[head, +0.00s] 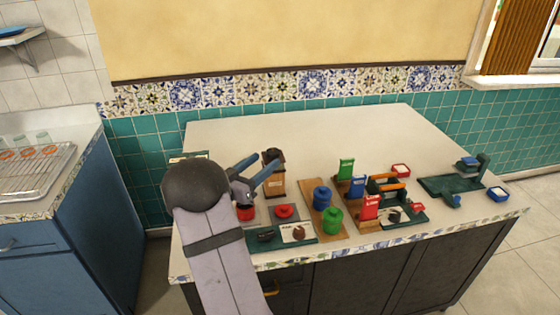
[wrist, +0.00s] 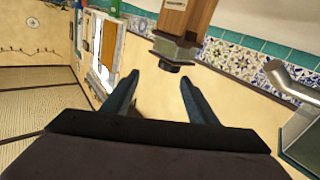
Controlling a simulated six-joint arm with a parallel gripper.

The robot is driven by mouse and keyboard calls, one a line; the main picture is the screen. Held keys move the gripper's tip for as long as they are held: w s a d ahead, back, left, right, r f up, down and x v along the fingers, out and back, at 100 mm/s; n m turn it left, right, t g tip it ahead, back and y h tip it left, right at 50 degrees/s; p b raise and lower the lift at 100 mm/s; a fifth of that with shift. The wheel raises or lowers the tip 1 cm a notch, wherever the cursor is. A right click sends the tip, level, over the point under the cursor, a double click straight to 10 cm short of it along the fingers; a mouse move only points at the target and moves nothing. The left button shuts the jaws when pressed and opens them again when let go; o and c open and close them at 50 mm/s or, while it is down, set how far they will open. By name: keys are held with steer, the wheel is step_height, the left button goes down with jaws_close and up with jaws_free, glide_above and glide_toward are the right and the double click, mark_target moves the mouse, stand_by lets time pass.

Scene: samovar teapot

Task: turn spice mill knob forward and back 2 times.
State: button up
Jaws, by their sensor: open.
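The spice mill stands at the left of the counter in the head view, with a wooden body (head: 277,184) and a dark top (head: 273,155). In the wrist view its wooden body (wrist: 186,15) appears upside down, with a grey metal collar (wrist: 175,48) and a small dark knob (wrist: 169,67) pointing down. My gripper (head: 266,160) is open beside the mill's upper part. In the wrist view the two blue fingers (wrist: 160,76) are spread wide and empty. The knob lies just beyond the fingertips, between their lines, apparently not touched. The head view partly hides the mill behind a finger.
Several items crowd the counter right of my arm: a red knob (head: 284,211), a blue canister (head: 322,197), a green canister (head: 333,222), a tool caddy (head: 384,186) and a dark green stand (head: 452,188). The counter's back (head: 330,135) is clear.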

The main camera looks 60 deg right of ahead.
mark_target(277, 149)
steer(key=shift+w+f+m+t+b, duration=0.3)
steer(key=shift+w+f+m, duration=0.2)
steer(key=shift+w, duration=0.15)
steer(key=shift+r, duration=0.1)
steer(key=d+p, duration=0.1)
steer(key=d, duration=1.1)
steer(key=shift+p, duration=0.4)
steer(key=shift+a, duration=0.1)
steer(key=c, duration=1.1)
